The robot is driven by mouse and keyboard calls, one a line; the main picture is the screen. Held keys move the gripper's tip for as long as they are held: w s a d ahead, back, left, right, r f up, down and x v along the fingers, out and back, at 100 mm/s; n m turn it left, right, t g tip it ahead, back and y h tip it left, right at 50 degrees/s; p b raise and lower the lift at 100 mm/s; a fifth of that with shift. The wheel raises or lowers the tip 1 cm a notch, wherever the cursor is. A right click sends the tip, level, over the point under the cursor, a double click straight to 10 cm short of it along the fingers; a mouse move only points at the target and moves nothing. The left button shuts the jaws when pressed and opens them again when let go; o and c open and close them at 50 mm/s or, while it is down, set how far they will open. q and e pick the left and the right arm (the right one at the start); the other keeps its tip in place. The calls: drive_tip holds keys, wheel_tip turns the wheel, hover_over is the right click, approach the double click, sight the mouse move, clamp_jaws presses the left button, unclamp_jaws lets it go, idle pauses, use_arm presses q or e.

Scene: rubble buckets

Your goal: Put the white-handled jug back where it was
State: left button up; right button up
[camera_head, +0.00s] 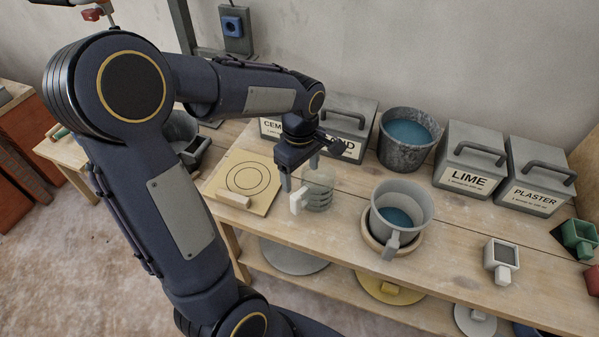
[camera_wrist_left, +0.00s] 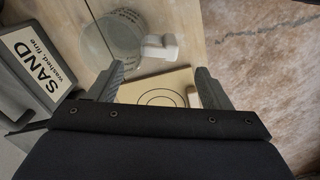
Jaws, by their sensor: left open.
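The white-handled jug (camera_head: 319,188) is a clear vessel with a white handle (camera_head: 298,201). It stands upright on the wooden bench, just right of a pale board (camera_head: 262,207) marked with circles. In the left wrist view the jug (camera_wrist_left: 112,36) and its handle (camera_wrist_left: 160,47) lie beyond the fingertips, with the board (camera_wrist_left: 130,93) showing between the fingers. My left gripper (camera_head: 299,174) is open and empty, close above and beside the jug on its board side. The fingers also show spread in the left wrist view (camera_wrist_left: 159,76). My right gripper is out of view.
Bins labelled SAND (camera_head: 347,108), LIME (camera_head: 470,160) and PLASTER (camera_head: 538,174) line the wall, with a metal bucket (camera_head: 405,152) of water between. A grey bucket (camera_head: 409,195) stands in front. A small square-mouthed vessel (camera_head: 501,254) is near the bench's front edge.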

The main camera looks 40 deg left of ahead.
use_arm(q)
drive_tip(key=s+d+r+m+t+h, duration=0.2)
drive_tip(key=s+d+r+m, duration=0.1)
drive_tip(key=s+m, duration=0.4)
drive_tip(key=s+d+r+m+t+h, duration=0.1)
drive_tip(key=s+d+r+m+t, duration=0.1)
drive_tip(key=s+d+m, duration=0.3)
drive_tip(key=s+m+t, duration=0.1)
drive_tip(key=s+m, duration=0.1)
drive_tip(key=s, duration=0.1)
drive_tip(key=shift+s+r+m+t+h, duration=0.25)
drive_tip(key=shift+r+m+t+h, duration=0.05)
drive_tip(key=shift+r+m+h, duration=0.1)
drive_tip(key=shift+d, duration=0.1)
drive_tip(key=shift+r+p, duration=0.5)
